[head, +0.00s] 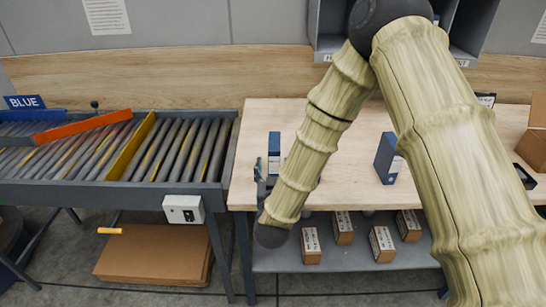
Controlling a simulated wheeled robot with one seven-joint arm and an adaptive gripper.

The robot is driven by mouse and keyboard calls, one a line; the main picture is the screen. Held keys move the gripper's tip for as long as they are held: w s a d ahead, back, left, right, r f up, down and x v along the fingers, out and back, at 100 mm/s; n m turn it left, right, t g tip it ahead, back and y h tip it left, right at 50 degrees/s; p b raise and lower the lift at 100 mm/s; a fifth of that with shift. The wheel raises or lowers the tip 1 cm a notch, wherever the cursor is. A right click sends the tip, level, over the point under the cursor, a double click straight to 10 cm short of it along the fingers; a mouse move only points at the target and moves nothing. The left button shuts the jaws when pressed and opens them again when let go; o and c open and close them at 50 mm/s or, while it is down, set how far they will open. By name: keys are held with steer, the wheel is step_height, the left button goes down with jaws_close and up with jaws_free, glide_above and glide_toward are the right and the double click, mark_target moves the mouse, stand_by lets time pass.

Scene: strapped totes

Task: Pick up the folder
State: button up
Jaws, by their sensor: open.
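Two upright blue folder-like boxes stand on the wooden table. The left blue folder (274,142) is partly hidden by my gripper and arm. The right blue folder (385,156) has a pale label face and stands clear, just left of my upper arm. My gripper (261,170) is at the table's left end, right by the left folder, with its fingers open. My wrist hides much of the gripper, and I cannot tell whether it touches the folder.
A roller conveyor (180,150) with an orange bar (82,127) adjoins the table (350,130) at left. Several small cartons (311,245) sit on the lower shelf. An open cardboard box (533,146) is at the right edge. The table's middle is clear.

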mark_target(276, 161)
steer(key=w, duration=0.2)
steer(key=w+d, duration=0.1)
steer(key=shift+w+p, duration=0.35)
steer(key=shift+p, duration=0.05)
steer(key=shift+w+r+p, duration=0.15)
steer(key=shift+w+p, duration=0.3)
steer(key=shift+w, duration=0.05)
steer(key=w+p, duration=0.1)
steer(key=w, duration=0.2)
steer(key=shift+w+a+p, duration=0.1)
steer(key=shift+a+p, duration=0.1)
steer(key=shift+p, duration=0.15)
steer(key=shift+w, duration=0.5)
steer(key=shift+c, duration=0.2)
steer(key=c, duration=1.2)
steer(key=shift+r, duration=0.1)
